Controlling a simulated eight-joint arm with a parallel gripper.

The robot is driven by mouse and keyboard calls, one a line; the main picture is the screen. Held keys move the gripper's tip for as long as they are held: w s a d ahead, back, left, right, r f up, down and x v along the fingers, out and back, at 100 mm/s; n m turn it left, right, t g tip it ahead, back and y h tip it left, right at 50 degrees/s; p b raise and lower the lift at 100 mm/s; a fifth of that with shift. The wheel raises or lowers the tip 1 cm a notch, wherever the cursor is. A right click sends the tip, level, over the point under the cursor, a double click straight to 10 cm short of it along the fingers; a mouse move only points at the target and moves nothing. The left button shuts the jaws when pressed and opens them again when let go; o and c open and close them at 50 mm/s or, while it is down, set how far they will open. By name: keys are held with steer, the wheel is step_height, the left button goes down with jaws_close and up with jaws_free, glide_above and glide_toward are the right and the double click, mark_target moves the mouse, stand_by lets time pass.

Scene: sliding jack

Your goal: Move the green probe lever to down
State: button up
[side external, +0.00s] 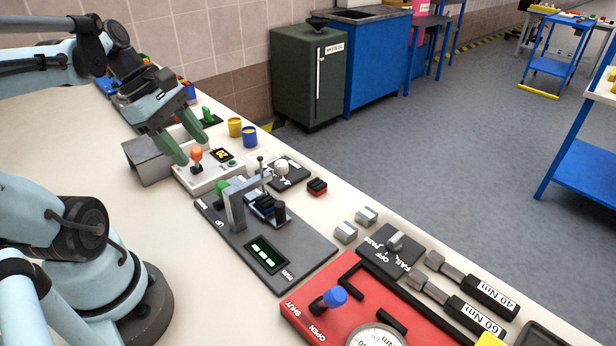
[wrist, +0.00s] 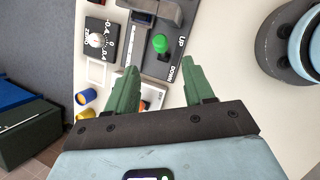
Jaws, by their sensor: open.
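The green probe lever (wrist: 160,44) has a round green knob and stands on a dark grey plate (wrist: 130,75). In the wrist view its knob is level with the UP label, with the DOWN label nearer my fingers. In the side view the green knob (side external: 221,187) shows partly behind the grey gauge stand (side external: 234,207). My gripper (side external: 192,152) is open and empty, pointing down near the white box with the orange knob. In the wrist view its fingertips (wrist: 160,70) are spread, with the green knob ahead between them and apart from them.
The orange-knobbed lever (side external: 196,154) on a white box (side external: 205,178) is close to my fingers. Yellow (side external: 235,127) and blue (side external: 250,137) cups stand behind. A red panel (side external: 320,325) with a blue knob is in front. Bare table lies on the plate's left.

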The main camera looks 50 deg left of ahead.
mark_target(218, 183)
steer(key=shift+x, duration=5)
steer(key=shift+c, duration=0.3)
jaws_close()
